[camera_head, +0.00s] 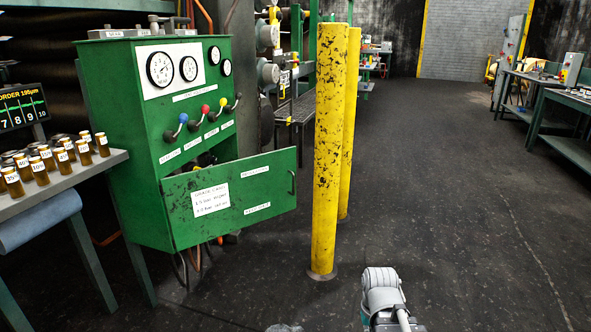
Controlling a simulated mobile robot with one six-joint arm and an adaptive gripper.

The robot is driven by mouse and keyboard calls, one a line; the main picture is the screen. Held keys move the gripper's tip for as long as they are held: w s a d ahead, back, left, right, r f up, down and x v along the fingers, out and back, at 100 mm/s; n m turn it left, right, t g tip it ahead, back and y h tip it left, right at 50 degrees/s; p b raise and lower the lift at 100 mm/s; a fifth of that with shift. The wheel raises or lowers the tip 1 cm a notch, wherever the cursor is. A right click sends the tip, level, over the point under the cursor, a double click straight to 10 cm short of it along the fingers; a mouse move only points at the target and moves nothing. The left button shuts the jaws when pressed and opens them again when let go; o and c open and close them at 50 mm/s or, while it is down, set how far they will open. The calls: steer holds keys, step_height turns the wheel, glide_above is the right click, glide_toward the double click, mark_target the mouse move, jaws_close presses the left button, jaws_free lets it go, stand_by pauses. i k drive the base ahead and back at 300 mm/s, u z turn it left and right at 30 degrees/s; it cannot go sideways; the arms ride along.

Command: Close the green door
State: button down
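The green door (240,190) is on the lower front of a green control cabinet (140,140). It stands partly open, swung out from its left edge, with its right end reaching past the cabinet's side. A dark handle (292,182) is at its right end. A white notice and small labels are on its face. Hoses show through the gap above the door; most of the inside is hidden. Only a grey and teal part of my arm shows at the bottom right of centre, apart from the door. My gripper's fingers are not seen.
Two yellow posts (327,150) stand just right of the door's end. A bench (60,185) with several small labelled bottles is left of the cabinet. Gauges and coloured levers (205,110) are above the door. The floor (440,190) to the right is clear.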

mark_target(206, 204)
steer(key=k, duration=0.65)
steer(key=z, duration=0.55)
steer(key=i, duration=1.75)
steer(key=u, duration=0.7)
